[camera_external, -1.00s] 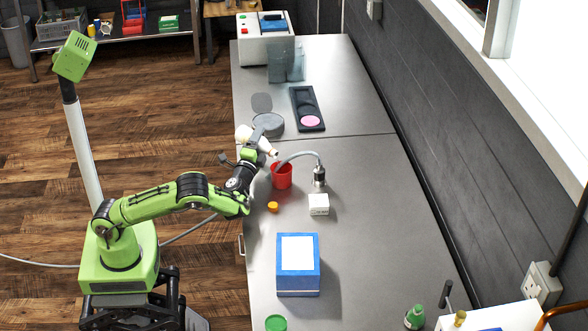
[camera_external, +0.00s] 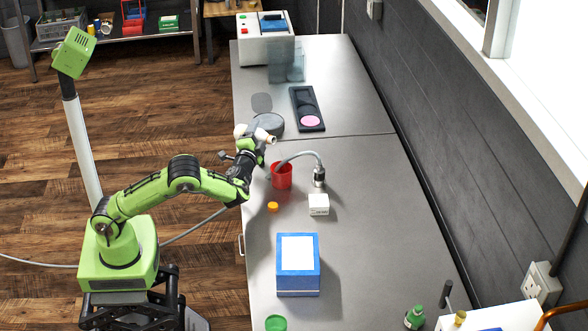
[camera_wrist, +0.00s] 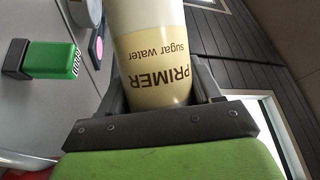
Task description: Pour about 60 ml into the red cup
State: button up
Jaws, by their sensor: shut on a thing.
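The red cup (camera_external: 282,176) stands upright on the grey bench, beside the bench's left edge. My gripper (camera_external: 252,141) is shut on a pale bottle (camera_external: 240,131), held above the bench behind and left of the cup. In the wrist view the bottle (camera_wrist: 155,70) sits between the fingers, and its cream label reads "PRIMER sugar water", upside down there. The bottle lies tilted, its narrow end to the right, apart from the cup. My gripper partly hides it in the external view. The inside of the cup and any liquid level cannot be made out.
A curved metal spout (camera_external: 304,155) arches close over the cup from its right. An orange cap (camera_external: 273,207), a white box (camera_external: 318,205) and a blue box (camera_external: 298,280) stand nearer. A grey disc (camera_external: 270,124) and a black tray (camera_external: 305,97) lie behind.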

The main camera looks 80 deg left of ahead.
jog(key=shift+s+f, duration=0.25)
jog(key=shift+f, duration=0.4)
jog(key=shift+a+f+n+h+b, duration=0.15)
jog(key=shift+f+n+h+b, duration=0.15)
jog(key=shift+f+n+b, duration=0.1)
jog(key=shift+w+n, duration=0.2)
jog(key=shift+n, duration=0.2)
jog(key=shift+s+r, duration=0.1)
jog(key=shift+g, duration=0.3)
